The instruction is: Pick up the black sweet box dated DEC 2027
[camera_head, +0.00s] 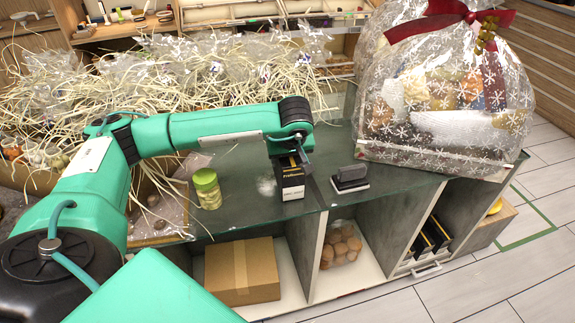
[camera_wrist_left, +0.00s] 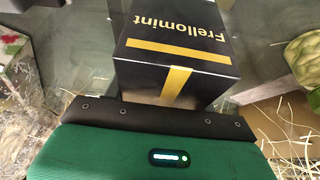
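A black box with a gold band (camera_head: 291,180) stands upright on the dark counter, near its front edge. In the left wrist view the same black box (camera_wrist_left: 178,52) fills the centre, with "Frellomint" in gold lettering, upside down. Small pale print low on its front in the head view is too small to read as a date. My left gripper (camera_head: 290,156) is right over the box, close to its top. Its fingers cannot be made out clearly, so its opening is unclear. More black boxes (camera_head: 430,241) stand in a lower compartment at the right. My right gripper is out of view.
A green-lidded jar (camera_head: 207,189) stands left of the box and a dark stamp-like block (camera_head: 350,178) right of it. A large wrapped hamper (camera_head: 445,105) fills the counter's right. Below are a cardboard carton (camera_head: 242,271) and a bag of round brown items (camera_head: 341,246).

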